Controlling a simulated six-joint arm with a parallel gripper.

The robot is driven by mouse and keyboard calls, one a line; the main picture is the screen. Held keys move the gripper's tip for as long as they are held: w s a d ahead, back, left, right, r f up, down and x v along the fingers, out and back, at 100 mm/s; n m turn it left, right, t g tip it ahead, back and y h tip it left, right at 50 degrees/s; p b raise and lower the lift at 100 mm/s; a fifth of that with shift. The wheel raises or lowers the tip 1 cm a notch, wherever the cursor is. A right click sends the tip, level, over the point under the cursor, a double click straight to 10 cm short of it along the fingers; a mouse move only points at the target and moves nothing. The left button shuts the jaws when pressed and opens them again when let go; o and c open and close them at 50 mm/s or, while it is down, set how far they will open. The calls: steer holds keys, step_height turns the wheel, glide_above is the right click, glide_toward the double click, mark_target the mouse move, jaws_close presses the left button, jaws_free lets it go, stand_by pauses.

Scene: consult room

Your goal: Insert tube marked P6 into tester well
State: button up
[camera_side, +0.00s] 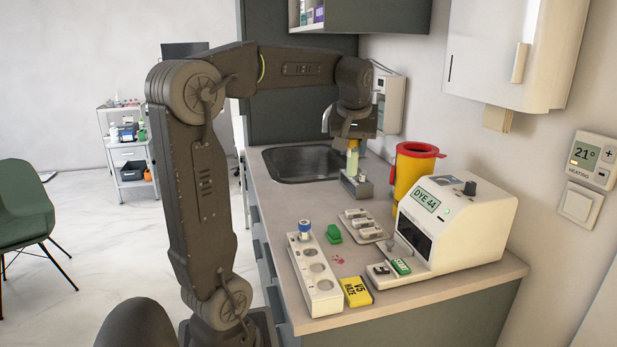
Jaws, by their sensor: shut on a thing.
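My gripper (352,143) is at the back of the counter, pointing down, shut on the top of a pale yellow-green tube (352,162). The tube looks upright; its marking cannot be read. Its lower end is at or just above a small grey metal block (357,186); I cannot tell whether it is inside the block. The white tester (467,225) stands at the front right, with a display reading "DYE 44" and a green button at its front. I cannot clearly make out its well. A white rack (322,290) at the front holds a blue-capped tube (304,228); its other holes look empty.
A sink (300,165) lies left of my gripper. A yellow sharps bin (408,175) with a red lid stands behind the tester.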

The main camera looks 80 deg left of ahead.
steer(key=w+d+f+m+t+h, duration=0.1)
steer(key=w+m, duration=0.4)
steer(key=w, duration=0.7)
steer(key=w+f+m+t+h, duration=0.1)
steer(key=w+m, duration=0.4)
steer(key=w, duration=0.7)
steer(key=shift+w+d+h, duration=0.3)
steer(key=shift+d+h, duration=0.1)
steer(key=shift+h, duration=0.1)
steer(key=shift+f, duration=0.45)
steer(key=shift+f, duration=2.25)
steer(key=o, duration=1)
